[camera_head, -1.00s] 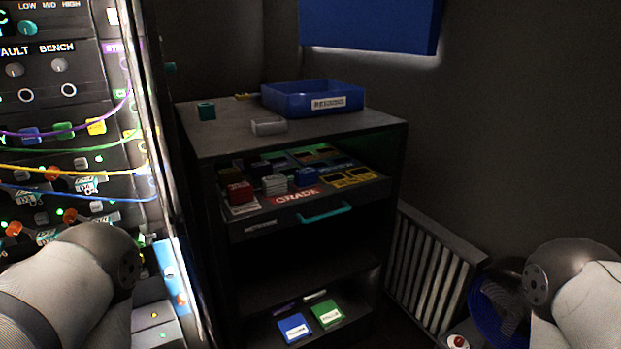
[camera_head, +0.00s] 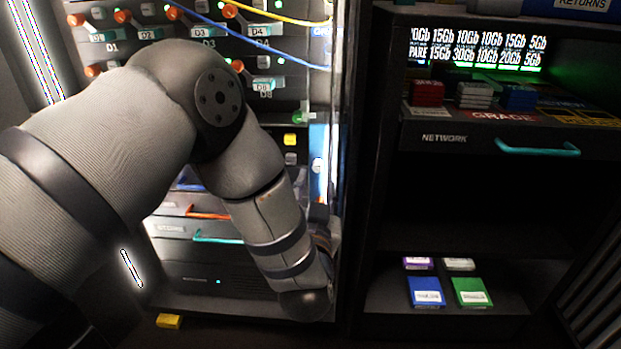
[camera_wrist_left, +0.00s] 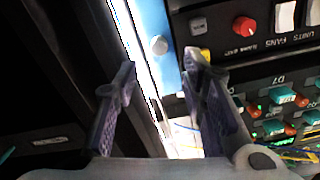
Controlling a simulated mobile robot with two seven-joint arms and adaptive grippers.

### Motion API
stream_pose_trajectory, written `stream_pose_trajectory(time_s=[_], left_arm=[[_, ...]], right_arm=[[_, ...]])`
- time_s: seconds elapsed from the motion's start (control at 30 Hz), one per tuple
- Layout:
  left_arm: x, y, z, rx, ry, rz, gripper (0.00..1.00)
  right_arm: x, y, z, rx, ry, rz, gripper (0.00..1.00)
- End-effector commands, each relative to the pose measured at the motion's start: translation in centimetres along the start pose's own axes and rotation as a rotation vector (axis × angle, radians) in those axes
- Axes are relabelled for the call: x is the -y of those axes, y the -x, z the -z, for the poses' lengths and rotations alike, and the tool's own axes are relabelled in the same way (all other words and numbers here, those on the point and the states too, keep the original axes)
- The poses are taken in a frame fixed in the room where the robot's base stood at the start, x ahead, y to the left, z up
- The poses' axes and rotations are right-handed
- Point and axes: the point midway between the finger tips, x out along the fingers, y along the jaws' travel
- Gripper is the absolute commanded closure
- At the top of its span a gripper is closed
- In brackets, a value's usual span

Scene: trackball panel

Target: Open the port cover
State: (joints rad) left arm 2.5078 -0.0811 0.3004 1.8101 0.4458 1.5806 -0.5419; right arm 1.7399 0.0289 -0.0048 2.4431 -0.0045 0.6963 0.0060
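I cannot tell any port cover for certain in either view. A blue panel strip (camera_wrist_left: 150,35) with a round silver knob (camera_wrist_left: 159,45) lies ahead of my left gripper in the left wrist view. My left gripper (camera_wrist_left: 161,68) is open, its two fingers apart and nothing held between them. In the head view my left arm reaches down across the rack (camera_head: 275,95), and its wrist hides most of the gripper near the rack's right edge. The strip also shows there, at that edge. My right gripper is in neither view.
A dark shelf unit (camera_head: 455,165) with a teal-handled drawer (camera_head: 537,147) stands close right of the rack. Blue (camera_head: 426,291) and green (camera_head: 471,291) cartridges lie on its lower shelf. Cables (camera_head: 270,45) hang across the rack. A yellow block (camera_head: 169,321) lies low in front.

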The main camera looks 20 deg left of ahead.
Motion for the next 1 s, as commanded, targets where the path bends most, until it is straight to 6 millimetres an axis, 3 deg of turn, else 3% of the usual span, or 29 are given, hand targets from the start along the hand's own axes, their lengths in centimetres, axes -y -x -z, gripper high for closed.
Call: stream_pose_trajectory(time_s=[0.1,0.3,0.6,0.63,0.8,1.0], left_arm=[[0.0,-3.0,-0.3,0.001,0.002,0.002,0.62],[-0.1,-6.0,-0.3,0.003,0.001,-0.001,0.62],[-0.1,-6.5,-0.2,0.003,0.0,-0.003,0.62],[-0.1,-6.5,-0.2,0.003,0.0,-0.003,0.65],[-0.1,-6.5,-0.2,0.004,0.0,-0.004,1.0],[-0.1,-6.5,-0.2,0.004,0.0,-0.004,1.0]], right_arm=[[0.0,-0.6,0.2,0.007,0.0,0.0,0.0],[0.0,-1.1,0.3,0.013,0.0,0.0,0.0],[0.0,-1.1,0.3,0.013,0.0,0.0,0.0],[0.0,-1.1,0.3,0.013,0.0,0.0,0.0],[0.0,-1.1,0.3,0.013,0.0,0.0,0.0],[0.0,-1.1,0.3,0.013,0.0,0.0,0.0]])
